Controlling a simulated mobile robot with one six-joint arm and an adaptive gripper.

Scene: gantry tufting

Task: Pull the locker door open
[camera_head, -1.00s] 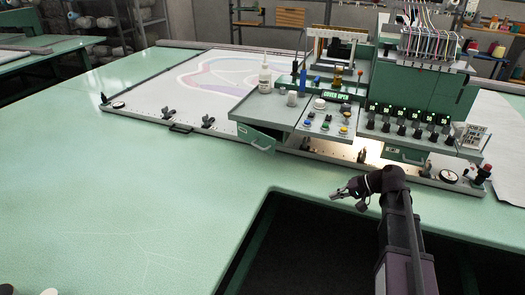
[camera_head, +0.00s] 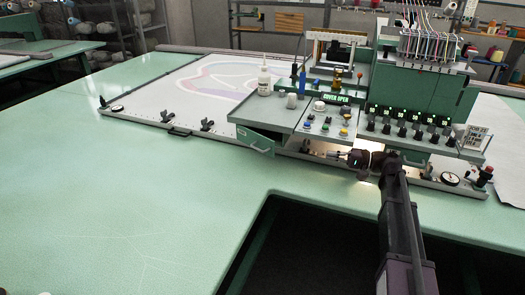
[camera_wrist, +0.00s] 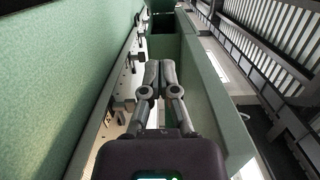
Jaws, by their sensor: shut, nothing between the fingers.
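A small green door (camera_head: 256,142) with a pale handle stands ajar under the left end of the machine's console in the head view. Which panel is the locker door is not labelled. My gripper (camera_head: 330,153) is to the right of this door, low under the console, pointing left and apart from it. In the wrist view my gripper (camera_wrist: 159,68) has its two fingers together with nothing between them. It lies between a pale rail with fittings (camera_wrist: 128,62) and a green panel (camera_wrist: 205,85). I cannot tell whether it touches either. No handle shows clearly there.
The console (camera_head: 318,122) with buttons and knobs overhangs my gripper. A white bottle (camera_head: 264,80) stands on its left shelf. A dial gauge (camera_head: 451,179) sits at the right of the front rail. The green table (camera_head: 120,200) is clear at the left front.

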